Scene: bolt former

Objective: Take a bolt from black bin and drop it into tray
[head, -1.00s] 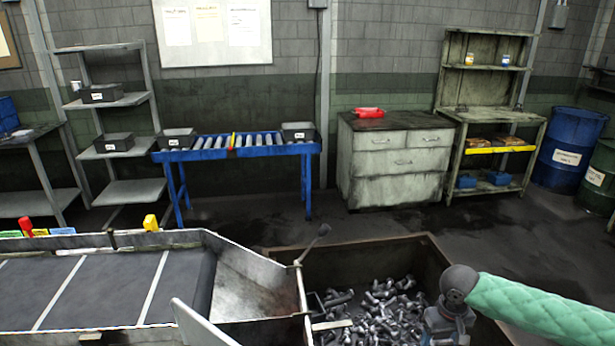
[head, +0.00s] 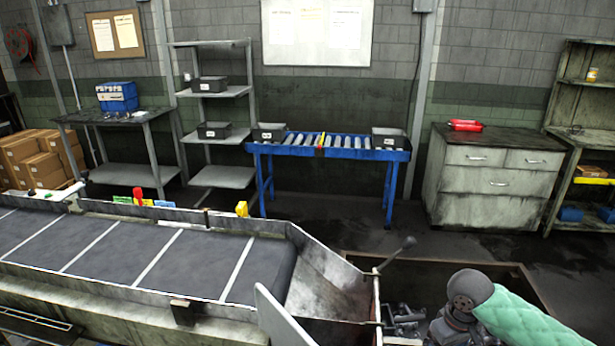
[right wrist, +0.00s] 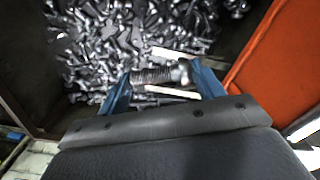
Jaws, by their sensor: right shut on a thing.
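My right gripper (right wrist: 160,85) is shut on a bolt (right wrist: 152,76), held crosswise between its two blue fingers, its head at the right finger. Many loose grey bolts (right wrist: 120,40) lie in the dark bin below it. In the head view, the bin's dark inside (head: 415,285) is at the lower right, mostly hidden by my right arm and the picture's edge. My right gripper's fingers do not show there. My left gripper is in neither view. I cannot tell which container is the tray; small dark labelled ones stand on the roller table (head: 268,132) (head: 389,138) and shelves (head: 214,130).
A conveyor (head: 200,260) with a metal chute end (head: 335,285) stands beside the bin. Behind are a blue roller table (head: 325,152), a grey shelf rack (head: 221,177) and a drawer cabinet (head: 490,185). An orange surface (right wrist: 265,75) is close right of the gripper in the wrist view.

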